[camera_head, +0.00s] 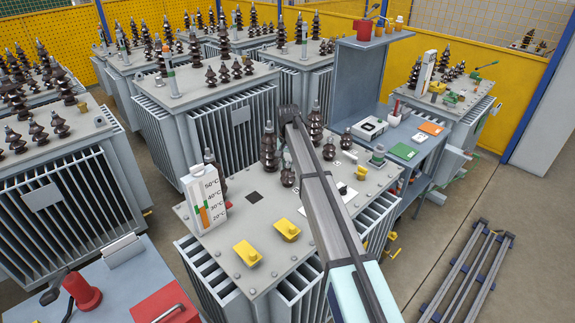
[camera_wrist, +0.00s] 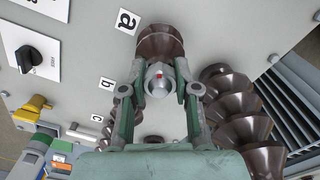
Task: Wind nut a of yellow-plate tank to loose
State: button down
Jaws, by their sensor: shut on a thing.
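In the wrist view my gripper (camera_wrist: 161,85) has its two green-grey fingers closed on a silver nut (camera_wrist: 158,78) with a small red mark. The nut sits at the top of a brown ribbed insulator (camera_wrist: 160,42), beside a white label "a" (camera_wrist: 127,21). In the head view the tank (camera_head: 232,232) stands in the middle, with two yellow parts on its grey lid. My arm reaches over that lid and hides most of the gripper and the nut there.
A tall brown insulator (camera_wrist: 235,108) stands close to the right finger. Labels "b" (camera_wrist: 106,84) and "c" lie to the left, with a black knob (camera_wrist: 30,58) on a white plate. A thermometer block (camera_head: 203,200) stands on the lid's left.

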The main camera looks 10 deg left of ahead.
jog(key=shift+n, duration=1.4)
jog(key=shift+n, duration=1.4)
jog(key=shift+s, duration=0.1)
jog(key=shift+n, duration=1.4)
jog(key=shift+n+p, duration=0.3)
jog(key=shift+n, duration=1.1)
